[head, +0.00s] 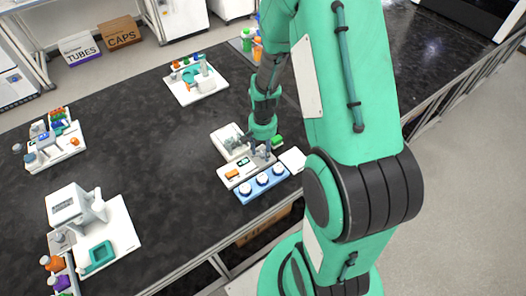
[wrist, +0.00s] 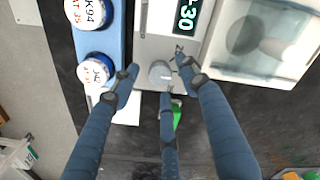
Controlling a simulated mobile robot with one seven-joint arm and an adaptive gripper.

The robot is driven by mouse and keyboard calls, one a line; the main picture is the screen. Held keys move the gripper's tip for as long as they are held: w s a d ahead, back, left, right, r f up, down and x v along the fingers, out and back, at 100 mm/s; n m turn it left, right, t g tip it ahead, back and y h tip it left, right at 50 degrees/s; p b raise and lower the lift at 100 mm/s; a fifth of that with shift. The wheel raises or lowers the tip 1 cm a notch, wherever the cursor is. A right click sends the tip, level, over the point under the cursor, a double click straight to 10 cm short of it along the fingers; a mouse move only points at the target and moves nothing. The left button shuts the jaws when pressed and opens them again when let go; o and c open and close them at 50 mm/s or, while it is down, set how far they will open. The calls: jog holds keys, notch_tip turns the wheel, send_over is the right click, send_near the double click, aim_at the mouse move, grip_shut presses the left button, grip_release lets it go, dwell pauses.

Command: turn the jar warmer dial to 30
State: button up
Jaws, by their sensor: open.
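The jar warmer (head: 229,172) is a pale panel on the dark bench, below my gripper (head: 262,152) in the head view. In the wrist view its round grey dial (wrist: 160,74) sits between the spread fingers of my gripper (wrist: 157,76). The fingers are open around the dial; I cannot tell whether any touches it. The dial's pointer is not clear. In the head view my gripper hides most of the dial.
A blue rack (head: 247,198) with white-lidded jars (wrist: 96,68) stands close along the warmer. A clear-lidded pale box (wrist: 302,62) is on its other side. A green item (wrist: 177,116) lies near the fingers. The bench middle (head: 150,130) is clear.

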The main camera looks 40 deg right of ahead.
notch_tip(320, 180, up, 11)
dwell(0.5)
dwell(0.3)
notch_tip(320, 180, up, 10)
jog(key=n+t, duration=0.1)
jog(key=n, duration=0.1)
send_over(262, 153)
jog(key=s+a, duration=0.2)
jog(key=a, duration=0.2)
jog(key=s+a+r+n+t, duration=0.2)
jog(key=s+a+r, duration=0.25)
jog(key=r, duration=0.25)
jog(key=s+a+r+n+t, duration=0.1)
jog(key=s+a+r, duration=0.35)
jog(key=r, duration=0.35)
jog(key=s+a+r+n+t, duration=0.1)
jog(key=s+a+r, duration=0.3)
jog(key=s, duration=0.4)
jog(key=shift+r+n+t, duration=0.2)
jog(key=shift+n+t, duration=0.1)
jog(key=shift+n, duration=0.6)
